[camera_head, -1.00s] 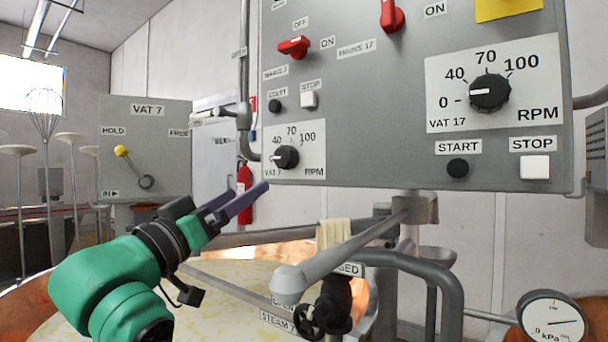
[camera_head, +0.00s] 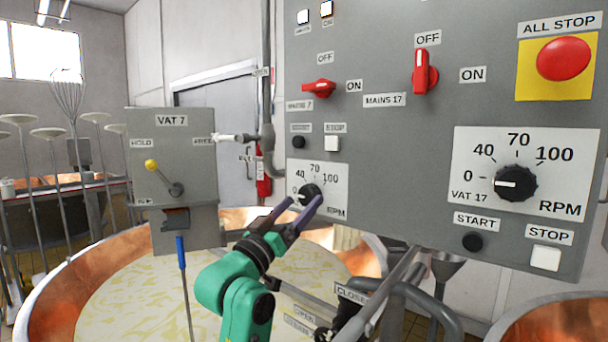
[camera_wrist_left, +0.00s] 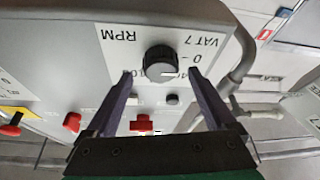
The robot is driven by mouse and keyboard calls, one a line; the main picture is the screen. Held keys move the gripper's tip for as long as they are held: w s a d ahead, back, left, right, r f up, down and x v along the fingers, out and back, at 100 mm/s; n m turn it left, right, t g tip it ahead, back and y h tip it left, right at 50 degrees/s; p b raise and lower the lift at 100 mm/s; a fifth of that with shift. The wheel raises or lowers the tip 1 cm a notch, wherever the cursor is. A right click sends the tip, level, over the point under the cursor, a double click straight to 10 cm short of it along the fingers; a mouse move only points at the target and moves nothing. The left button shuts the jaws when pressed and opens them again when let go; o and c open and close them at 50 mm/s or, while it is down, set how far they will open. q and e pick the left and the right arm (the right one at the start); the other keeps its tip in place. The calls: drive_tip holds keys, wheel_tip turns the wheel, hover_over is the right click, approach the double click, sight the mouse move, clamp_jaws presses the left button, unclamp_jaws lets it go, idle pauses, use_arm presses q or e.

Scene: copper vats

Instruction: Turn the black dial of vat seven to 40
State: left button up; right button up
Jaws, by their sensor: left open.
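The black dial of vat seven (camera_head: 310,194) is on a white plate at the lower left of the grey panel. It also shows in the left wrist view (camera_wrist_left: 160,64), upside down, with its white mark pointing at or near 0. My left gripper (camera_head: 303,207) is open, its two purple fingers reaching up to the dial. In the left wrist view the fingertips (camera_wrist_left: 162,80) lie on either side of the dial, apart from it. Whether they reach past its face is hard to tell. My right gripper is not in view.
A larger VAT 17 dial (camera_head: 515,183) is on the same panel (camera_head: 400,150), with red switches and an ALL STOP button (camera_head: 563,58). A grey pipe (camera_head: 268,120) runs beside the panel's left edge. A VAT 7 lever box (camera_head: 150,130) stands left, above the copper vat (camera_head: 50,300).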

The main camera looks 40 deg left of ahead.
use_arm(q)
drive_tip(key=x, duration=0.3)
drive_tip(key=shift+f, duration=0.25)
drive_tip(key=shift+s, duration=0.1)
